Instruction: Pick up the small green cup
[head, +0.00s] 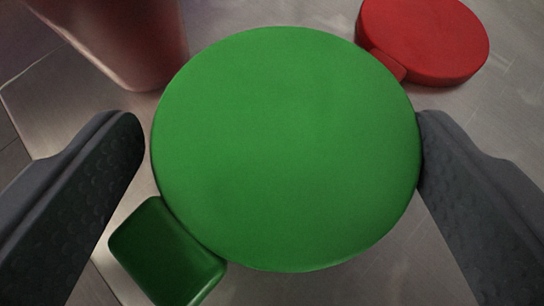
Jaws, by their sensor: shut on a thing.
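The small green cup (285,150) fills the middle of the head view, close to the camera. I see a flat, round green face and a darker green tab (168,252), like a handle, at its lower left. My gripper (281,155) has one dark grey finger on each side of the cup. The right finger touches the cup's right edge, and the left finger lies close against its left edge. The gripper is shut on the cup. Whether the cup is clear of the surface cannot be told; its underside is hidden.
A red round cup (425,38) with a small tab lies at the upper right, behind the green cup. A larger reddish container (125,40) stands at the upper left. The grey surface (60,105) has an edge at the far left. Bare surface shows at the right.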

